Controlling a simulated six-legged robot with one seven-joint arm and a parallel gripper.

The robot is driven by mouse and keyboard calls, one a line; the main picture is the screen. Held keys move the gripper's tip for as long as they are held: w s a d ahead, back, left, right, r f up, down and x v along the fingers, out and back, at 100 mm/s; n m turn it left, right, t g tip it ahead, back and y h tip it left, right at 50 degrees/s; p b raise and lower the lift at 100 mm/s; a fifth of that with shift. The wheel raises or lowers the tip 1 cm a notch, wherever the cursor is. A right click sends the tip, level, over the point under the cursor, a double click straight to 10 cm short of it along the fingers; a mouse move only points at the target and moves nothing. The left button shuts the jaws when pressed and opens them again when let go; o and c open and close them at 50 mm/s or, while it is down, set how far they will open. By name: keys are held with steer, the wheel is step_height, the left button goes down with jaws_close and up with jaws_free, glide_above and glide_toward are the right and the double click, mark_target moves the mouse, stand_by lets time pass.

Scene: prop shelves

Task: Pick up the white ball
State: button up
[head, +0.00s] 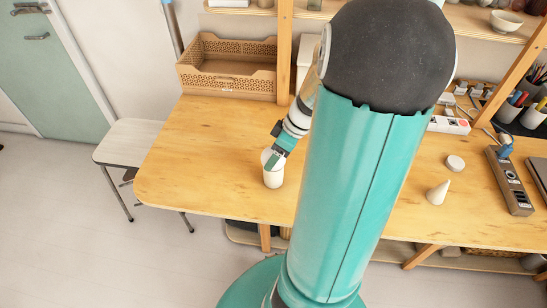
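A white cup-like or cylindrical object (273,179) stands upright on the wooden table (222,150), left of my teal arm. A rounded white shape (266,155) shows at its top, beside my gripper; it may be the white ball, but I cannot tell it apart from the white object below. My gripper (272,163) points down and left at the top of this white object, overlapping it in the view. The fingers are small and partly merge with the white behind them, so I cannot tell whether they are open or touching anything.
A white cone (438,192) and a short white disc (455,163) stand to the right, near a dark tool block (508,180). A perforated wooden tray (228,68) sits at the back left. A white stool (128,142) is left of the table. The left tabletop is clear.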

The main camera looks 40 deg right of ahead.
steer(key=shift+r, duration=0.1)
steer(key=shift+c, duration=0.2)
steer(key=shift+r, duration=0.6)
steer(key=s+a+r, duration=0.1)
steer(key=s+r, duration=1)
steer(key=s, duration=0.3)
steer(key=shift+a+r, duration=0.25)
steer(key=shift+r, duration=0.1)
